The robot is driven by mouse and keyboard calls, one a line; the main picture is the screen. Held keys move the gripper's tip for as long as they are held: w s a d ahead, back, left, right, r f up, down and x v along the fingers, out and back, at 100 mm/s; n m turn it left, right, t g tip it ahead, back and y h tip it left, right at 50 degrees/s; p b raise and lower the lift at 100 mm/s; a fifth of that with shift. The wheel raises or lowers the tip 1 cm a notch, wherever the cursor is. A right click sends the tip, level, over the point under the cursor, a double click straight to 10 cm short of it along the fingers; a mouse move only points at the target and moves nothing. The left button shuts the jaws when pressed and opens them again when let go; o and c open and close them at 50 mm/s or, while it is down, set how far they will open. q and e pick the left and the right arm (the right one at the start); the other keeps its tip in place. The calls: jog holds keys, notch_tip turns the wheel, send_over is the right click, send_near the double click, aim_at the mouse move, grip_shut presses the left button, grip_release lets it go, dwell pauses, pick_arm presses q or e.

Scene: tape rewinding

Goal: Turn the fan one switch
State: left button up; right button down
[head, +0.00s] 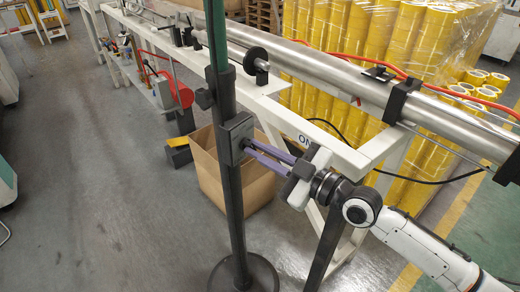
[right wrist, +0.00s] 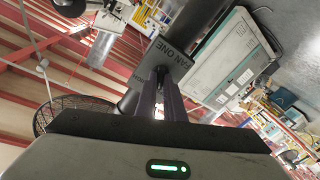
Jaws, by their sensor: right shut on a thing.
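The fan one switch is a dark grey box (head: 235,138) on a dark upright pole (head: 232,190) in the head view. In the right wrist view its plate (right wrist: 172,60) reads "FAN ONE". My right gripper (head: 251,147) reaches in from the right with its long purple fingers level at the side of the box. The fingers are close together and shut on the switch's knob; their tips (right wrist: 164,80) meet the plate below the lettering. The knob itself is hidden by the fingertips. My left gripper is not in view.
A long steel roller (head: 330,72) on a white frame (head: 345,155) runs behind the pole. An open cardboard box (head: 215,180) stands on the floor behind it. Wrapped yellow rolls (head: 420,35) stand at the back right. A black wire guard (right wrist: 45,115) shows in the right wrist view.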

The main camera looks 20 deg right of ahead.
jog(key=m+p, duration=0.1)
jog(key=m, duration=0.4)
dwell(0.5)
jog(key=c, duration=1.9)
grip_release()
jog(key=shift+o, duration=0.2)
jog(key=v, duration=1)
jog(key=shift+b, duration=0.35)
jog(key=shift+s+d+f, duration=0.1)
